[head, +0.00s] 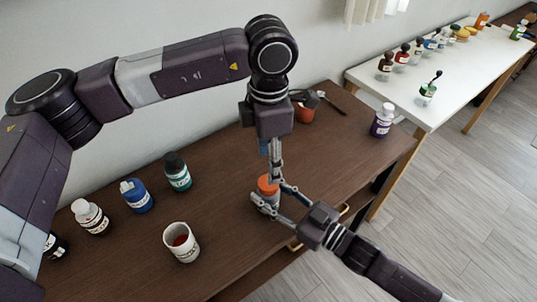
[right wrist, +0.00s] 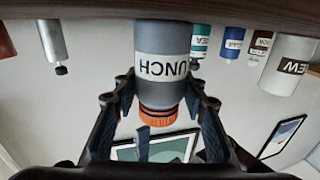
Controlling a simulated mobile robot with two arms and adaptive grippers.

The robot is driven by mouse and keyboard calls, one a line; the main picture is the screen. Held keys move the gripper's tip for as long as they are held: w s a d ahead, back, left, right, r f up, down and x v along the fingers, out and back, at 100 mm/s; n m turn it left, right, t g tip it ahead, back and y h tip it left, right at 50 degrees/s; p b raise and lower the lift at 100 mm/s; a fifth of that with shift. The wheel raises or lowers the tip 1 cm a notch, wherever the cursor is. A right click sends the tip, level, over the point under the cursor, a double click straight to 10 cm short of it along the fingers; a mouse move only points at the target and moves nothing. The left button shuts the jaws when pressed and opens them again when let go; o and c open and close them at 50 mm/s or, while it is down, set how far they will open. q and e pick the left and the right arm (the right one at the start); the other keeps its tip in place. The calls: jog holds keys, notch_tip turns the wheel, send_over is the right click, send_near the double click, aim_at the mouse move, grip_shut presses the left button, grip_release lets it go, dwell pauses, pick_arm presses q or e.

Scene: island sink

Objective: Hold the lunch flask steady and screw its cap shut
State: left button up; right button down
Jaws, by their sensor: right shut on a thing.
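The lunch flask is a grey cylinder with a white label; it stands upright on the brown table, its body (right wrist: 163,42) large and upside down in the right wrist view. Its orange cap (head: 267,184) sits on top and also shows in the right wrist view (right wrist: 158,116). My right gripper (head: 268,199) comes in from the lower right and is shut around the flask body, one finger on each side. My left gripper (head: 273,172) points straight down at the cap from above. A dark finger shows by the cap in the right wrist view; its grip is unclear.
On the brown table (head: 225,205) stand a white cup (head: 181,243), white (head: 90,217), blue (head: 137,196) and green (head: 177,172) bottles at left, and a red pot (head: 304,107) and purple bottle (head: 382,122) at right. A white table (head: 405,88) with several bottles is behind.

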pick_arm(q)
jog(key=n, duration=0.5)
jog(key=shift+r, duration=0.15)
jog(key=n, duration=0.3)
jog(key=shift+r+n, duration=0.1)
jog(key=shift+n, duration=0.2)
jog(key=n, duration=0.4)
jog(key=shift+r+n, duration=0.15)
jog(key=shift+n, duration=0.25)
jog(key=n, duration=0.4)
jog(key=shift+r, duration=0.15)
jog(key=shift+f, duration=4)
